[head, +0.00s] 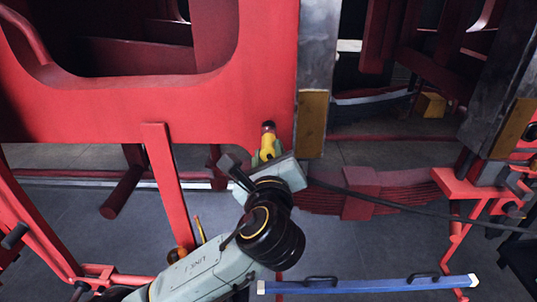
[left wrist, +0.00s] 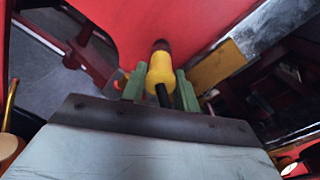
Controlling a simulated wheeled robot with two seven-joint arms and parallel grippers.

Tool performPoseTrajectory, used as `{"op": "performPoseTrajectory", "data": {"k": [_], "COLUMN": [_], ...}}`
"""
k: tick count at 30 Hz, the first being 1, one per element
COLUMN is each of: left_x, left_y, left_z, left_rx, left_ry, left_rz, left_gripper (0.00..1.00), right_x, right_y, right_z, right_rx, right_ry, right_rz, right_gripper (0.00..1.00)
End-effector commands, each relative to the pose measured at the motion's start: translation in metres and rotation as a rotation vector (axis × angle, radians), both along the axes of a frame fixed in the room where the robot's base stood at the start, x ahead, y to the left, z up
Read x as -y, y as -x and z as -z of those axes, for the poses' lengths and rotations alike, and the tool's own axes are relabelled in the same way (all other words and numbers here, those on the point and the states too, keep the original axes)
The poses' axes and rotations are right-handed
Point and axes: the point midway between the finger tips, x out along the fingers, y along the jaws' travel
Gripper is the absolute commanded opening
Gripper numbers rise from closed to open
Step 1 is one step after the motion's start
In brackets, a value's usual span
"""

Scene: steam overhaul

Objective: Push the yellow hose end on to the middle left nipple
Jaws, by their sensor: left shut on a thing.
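The yellow hose end (head: 267,147) is a short yellow sleeve held upright against the red frame plate. My left gripper (head: 260,160) is shut on it. In the left wrist view the yellow hose end (left wrist: 160,69) sits between the green fingers of my left gripper (left wrist: 160,84), with the black hose (left wrist: 163,96) below it. A brownish nipple (left wrist: 161,46) shows directly beyond its far end, and also in the head view (head: 268,125). They line up and look to meet; I cannot tell whether the sleeve is over the nipple. My right gripper is out of view.
A red frame plate (head: 215,112) rises behind the hose end. A brown-yellow block (head: 312,123) on a grey upright stands just to its right. A red leaf spring (head: 361,193) lies at right, with a dark hose crossing it. A blue bar (head: 365,284) is at the bottom.

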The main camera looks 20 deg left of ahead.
Motion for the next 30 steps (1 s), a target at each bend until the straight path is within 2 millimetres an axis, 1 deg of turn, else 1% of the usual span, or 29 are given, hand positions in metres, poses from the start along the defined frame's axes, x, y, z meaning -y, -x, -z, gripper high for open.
{"op": "performPoseTrajectory", "data": {"k": [5, 6, 11, 12, 20, 23, 26, 30], "left_x": [-0.003, -0.003, -0.002, -0.002, -0.002, 0.001, 0.006, 0.015], "left_y": [-0.006, -0.006, -0.006, -0.006, -0.005, 0.002, 0.016, 0.046], "left_z": [-0.002, -0.002, -0.001, -0.001, 0.0, 0.001, 0.001, 0.001], "left_rx": [0.004, 0.005, 0.004, 0.004, 0.0, 0.0, 0.002, 0.002], "left_ry": [0.0, 0.0, 0.0, 0.0, 0.0, 0.0, 0.003, 0.005], "left_rz": [-0.002, -0.002, -0.002, -0.002, -0.001, 0.0, 0.002, 0.003], "left_gripper": [0.0, 0.33, 0.54, 0.56, 0.56, 0.56, 0.56, 0.56], "right_x": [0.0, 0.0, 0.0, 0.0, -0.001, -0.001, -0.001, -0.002], "right_y": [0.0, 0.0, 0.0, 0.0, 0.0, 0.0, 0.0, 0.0], "right_z": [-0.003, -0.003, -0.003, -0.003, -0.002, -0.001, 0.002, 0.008], "right_rx": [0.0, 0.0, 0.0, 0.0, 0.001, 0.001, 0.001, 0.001], "right_ry": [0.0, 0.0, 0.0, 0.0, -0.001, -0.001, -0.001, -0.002], "right_rz": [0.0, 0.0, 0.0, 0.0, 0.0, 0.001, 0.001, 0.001], "right_gripper": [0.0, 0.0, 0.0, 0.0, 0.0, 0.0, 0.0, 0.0]}}
